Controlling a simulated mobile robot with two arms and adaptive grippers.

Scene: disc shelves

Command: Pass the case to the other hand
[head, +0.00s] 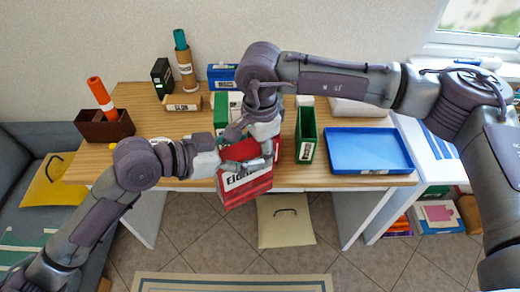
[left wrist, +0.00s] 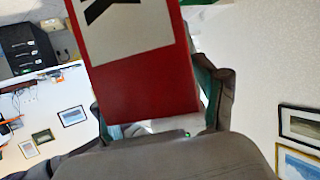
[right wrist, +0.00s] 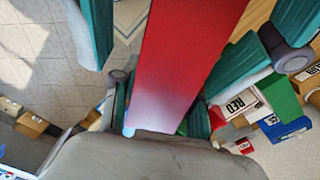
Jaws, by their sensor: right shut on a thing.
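The case (head: 244,186) is a red box with a white label and dark lettering, held tilted at the table's front edge. My right gripper (head: 258,143) is shut on its upper part from above. In the right wrist view the red case (right wrist: 185,60) runs between teal finger pads. My left gripper (head: 232,158) is at the case from the left, its fingers open on either side of it. In the left wrist view the case (left wrist: 150,85) stands between these fingers, with a gap at the right finger. Contact on the left finger is unclear.
A green open box (head: 306,135) and a blue tray (head: 368,151) are on the wooden table right of the grippers. A brown box (head: 103,127) with an orange cylinder, a black box (head: 162,76) and a cork-coloured tube (head: 186,68) stand left and behind. A cushion (head: 285,221) lies below.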

